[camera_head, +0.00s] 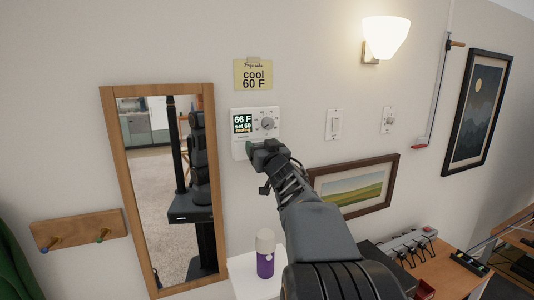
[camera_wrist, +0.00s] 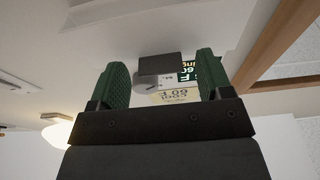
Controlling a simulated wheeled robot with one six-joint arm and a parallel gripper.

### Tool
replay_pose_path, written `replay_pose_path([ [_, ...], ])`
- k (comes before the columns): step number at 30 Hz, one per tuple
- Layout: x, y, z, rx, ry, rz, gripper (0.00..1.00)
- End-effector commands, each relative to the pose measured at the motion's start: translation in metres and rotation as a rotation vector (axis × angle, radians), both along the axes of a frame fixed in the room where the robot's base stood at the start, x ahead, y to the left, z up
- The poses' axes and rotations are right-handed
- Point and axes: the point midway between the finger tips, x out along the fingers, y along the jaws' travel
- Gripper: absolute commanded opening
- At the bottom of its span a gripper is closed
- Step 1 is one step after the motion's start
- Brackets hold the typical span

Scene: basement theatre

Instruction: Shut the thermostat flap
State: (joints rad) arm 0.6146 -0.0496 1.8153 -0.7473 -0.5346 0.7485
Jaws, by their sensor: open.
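The white thermostat (camera_head: 241,124) is on the wall; its display reads "66 F", "set 60", "cooling", and its dial (camera_head: 267,124) is at the right. My gripper (camera_head: 264,150) is in front of its lower part and hides some of it. In the wrist view, which is upside down, my gripper (camera_wrist: 161,72) has its two green fingers apart with nothing held between them. A dark grey flat piece (camera_wrist: 159,64) shows between the fingers beside the dial (camera_wrist: 145,83). It may be the flap, but I cannot tell its angle or whether I touch it.
A yellow note (camera_head: 253,73) reading "cool 60 F" is above the thermostat. A wood-framed mirror (camera_head: 119,170) hangs to the left. Switches (camera_head: 335,124) and a framed landscape (camera_head: 355,187) are to the right. A purple bottle (camera_head: 265,262) stands on a white surface below.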

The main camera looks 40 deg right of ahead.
Motion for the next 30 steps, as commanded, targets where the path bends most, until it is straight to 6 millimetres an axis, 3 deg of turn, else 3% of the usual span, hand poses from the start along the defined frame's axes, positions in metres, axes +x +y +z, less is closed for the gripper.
replay_pose_path([
  [5, -0.022, 0.005, -0.006, -0.002, -0.002, -0.003, 0.72],
  [18, -0.103, 0.026, -0.022, -0.001, -0.001, -0.004, 0.72],
  [24, -0.123, 0.031, -0.026, -0.001, -0.001, -0.003, 0.72],
  [30, -0.129, 0.033, -0.027, -0.001, 0.000, -0.001, 0.72],
])
